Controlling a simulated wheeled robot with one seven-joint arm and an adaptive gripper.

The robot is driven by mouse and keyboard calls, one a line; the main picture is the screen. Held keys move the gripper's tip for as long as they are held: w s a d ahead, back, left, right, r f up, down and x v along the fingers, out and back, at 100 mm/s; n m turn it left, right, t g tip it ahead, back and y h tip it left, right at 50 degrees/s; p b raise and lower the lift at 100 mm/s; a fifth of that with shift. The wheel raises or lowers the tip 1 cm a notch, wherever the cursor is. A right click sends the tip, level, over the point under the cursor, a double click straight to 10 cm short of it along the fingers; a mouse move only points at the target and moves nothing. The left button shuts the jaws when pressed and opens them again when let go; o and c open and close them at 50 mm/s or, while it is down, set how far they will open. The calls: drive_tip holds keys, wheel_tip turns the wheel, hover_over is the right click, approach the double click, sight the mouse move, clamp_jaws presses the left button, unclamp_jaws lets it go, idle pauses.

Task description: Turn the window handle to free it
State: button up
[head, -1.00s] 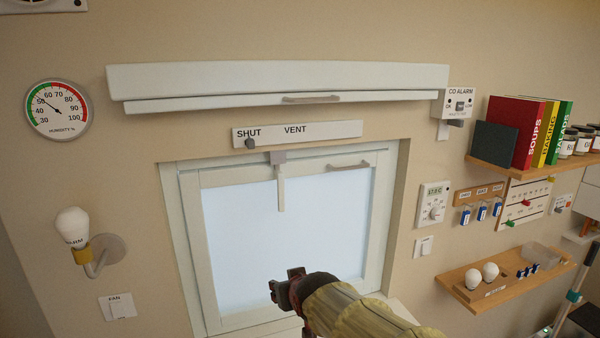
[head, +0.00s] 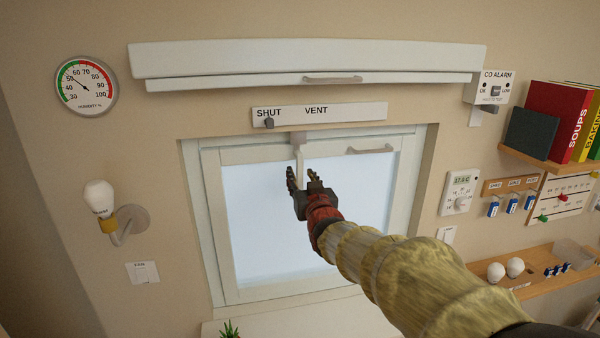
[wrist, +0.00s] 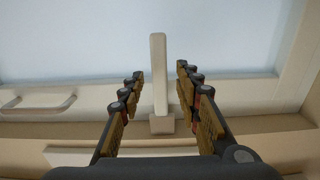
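The window handle (head: 299,160) is a pale lever hanging straight down from a grey mount at the top of the white window frame (head: 230,230). In the wrist view the handle (wrist: 159,75) stands between the two fingers, with a gap on each side. My gripper (head: 304,176) is open in front of the handle's lower part, which it partly hides in the head view. In the wrist view my gripper (wrist: 160,78) has its fingers spread either side of the lever, and no contact shows.
A SHUT/VENT slider strip (head: 340,113) is above the window, its knob at SHUT. A roller blind housing (head: 300,62) juts out above that. A grey pull bar (head: 370,150) is on the window's top rail. A wall lamp (head: 100,200) is at left; a sill (head: 290,318) lies below.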

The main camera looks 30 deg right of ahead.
drive_tip(key=shift+x, duration=1.05)
drive_tip(key=shift+c, duration=0.8)
clamp_jaws()
